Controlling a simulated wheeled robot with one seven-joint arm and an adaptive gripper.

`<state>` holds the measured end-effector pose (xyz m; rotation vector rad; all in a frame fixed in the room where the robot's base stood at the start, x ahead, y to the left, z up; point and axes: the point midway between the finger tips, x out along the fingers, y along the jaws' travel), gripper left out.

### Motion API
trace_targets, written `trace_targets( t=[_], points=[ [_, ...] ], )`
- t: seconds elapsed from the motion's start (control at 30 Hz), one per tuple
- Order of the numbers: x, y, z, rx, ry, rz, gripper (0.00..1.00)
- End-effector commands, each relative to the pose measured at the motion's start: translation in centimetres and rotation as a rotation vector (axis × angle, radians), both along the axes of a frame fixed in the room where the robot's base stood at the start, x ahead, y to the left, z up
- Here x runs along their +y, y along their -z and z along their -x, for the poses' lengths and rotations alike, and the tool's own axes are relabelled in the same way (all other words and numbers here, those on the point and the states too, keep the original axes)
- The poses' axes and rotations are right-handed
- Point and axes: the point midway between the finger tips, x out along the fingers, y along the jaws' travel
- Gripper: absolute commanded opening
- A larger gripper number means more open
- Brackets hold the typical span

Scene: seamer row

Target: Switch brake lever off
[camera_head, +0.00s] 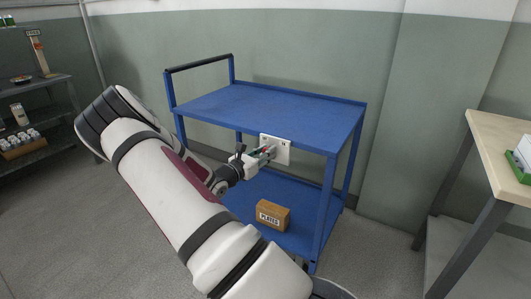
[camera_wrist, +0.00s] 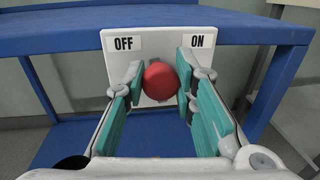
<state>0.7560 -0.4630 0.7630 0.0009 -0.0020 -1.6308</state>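The brake lever's red ball knob (camera_wrist: 160,81) stands out from a white panel on the blue cart. The panel (camera_head: 282,150) hangs at the cart's top shelf edge and carries an OFF label (camera_wrist: 123,43) at left and an ON label (camera_wrist: 197,40) at right. The knob shows below and between the labels, and its shaft is hidden. My gripper (camera_wrist: 161,84) is open, with one finger on each side of the knob. The right fingertip looks very close to it; contact is not clear. My gripper also shows at the panel in the head view (camera_head: 264,154).
The blue cart (camera_head: 262,103) has a lower shelf with a brown box labelled PLATES (camera_head: 272,214) below my gripper. A wooden-topped table (camera_head: 496,145) stands at right. A dark shelf rack (camera_head: 38,90) stands at far left.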

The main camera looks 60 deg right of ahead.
Motion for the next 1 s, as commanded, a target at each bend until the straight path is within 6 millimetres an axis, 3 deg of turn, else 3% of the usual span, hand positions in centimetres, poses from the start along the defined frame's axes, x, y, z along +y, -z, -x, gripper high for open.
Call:
trace_targets(
  t=[0.17,0.6,1.0],
  points=[
    [0.0,-0.1,-0.2,0.041,-0.002,0.003,0.00],
    [0.2,0.8,-1.8,0.436,-0.001,0.033,0.00],
    [0.2,1.0,-2.0,0.472,-0.001,0.035,0.00]
  ],
)
